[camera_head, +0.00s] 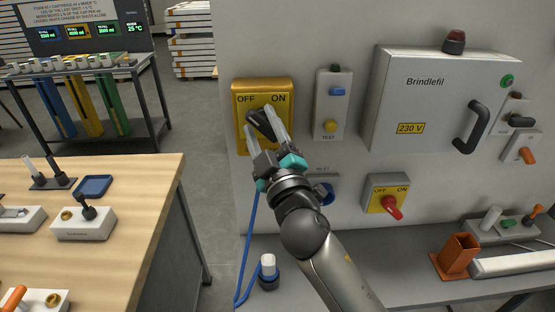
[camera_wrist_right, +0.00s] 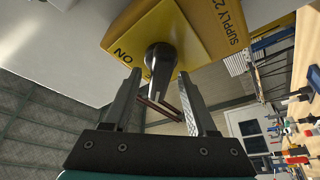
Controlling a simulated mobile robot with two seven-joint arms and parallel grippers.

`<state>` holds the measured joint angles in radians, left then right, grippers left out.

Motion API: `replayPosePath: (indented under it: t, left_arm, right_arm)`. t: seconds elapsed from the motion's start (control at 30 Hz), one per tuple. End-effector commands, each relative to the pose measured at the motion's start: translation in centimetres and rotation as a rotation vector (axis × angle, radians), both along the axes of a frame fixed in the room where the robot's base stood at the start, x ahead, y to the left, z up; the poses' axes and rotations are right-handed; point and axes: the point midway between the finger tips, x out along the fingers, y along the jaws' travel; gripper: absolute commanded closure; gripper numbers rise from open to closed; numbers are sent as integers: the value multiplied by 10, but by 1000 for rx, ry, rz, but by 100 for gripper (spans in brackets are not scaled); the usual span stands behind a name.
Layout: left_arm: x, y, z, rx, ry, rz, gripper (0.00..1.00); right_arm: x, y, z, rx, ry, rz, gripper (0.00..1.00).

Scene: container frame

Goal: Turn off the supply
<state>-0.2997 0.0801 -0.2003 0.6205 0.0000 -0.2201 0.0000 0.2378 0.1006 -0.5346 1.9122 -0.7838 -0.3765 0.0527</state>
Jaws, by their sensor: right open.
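A large yellow switch box (camera_head: 243,88) marked OFF at left and ON at right is fixed to the grey panel. Its black handle (camera_head: 262,124) looks slanted from upper left to lower right; my fingers partly cover it. In the right wrist view the yellow box (camera_wrist_right: 150,28) has "SUPPLY 2" on its side, cut off, and the black handle (camera_wrist_right: 160,62) stands out from its face. My right gripper (camera_head: 259,120) is open with its fingers on either side of the handle. In the right wrist view, gaps show between the handle and both fingers. My left gripper is not in view.
A smaller yellow OFF/ON switch (camera_head: 377,186) with a red handle sits lower right. A TEST box (camera_head: 332,105) with a yellow button is beside the large switch. A grey "Brindlefil" cabinet (camera_head: 420,95) stands out to the right. A wooden table (camera_head: 140,215) is at left.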

Motion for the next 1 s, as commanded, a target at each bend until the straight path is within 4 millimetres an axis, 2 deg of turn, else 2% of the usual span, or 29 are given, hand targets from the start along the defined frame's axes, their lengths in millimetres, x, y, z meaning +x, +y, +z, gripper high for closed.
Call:
replayPosePath:
  t: [0.6,0.8,1.0]
  left_arm:
    - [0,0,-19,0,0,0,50]
    - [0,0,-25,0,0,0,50]
    - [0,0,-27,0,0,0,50]
  right_arm:
    - [-96,-30,-31,0,7,-3,43]
    - [-119,-37,-37,-3,6,-4,43]
    - [-129,-40,-39,-3,6,-4,43]
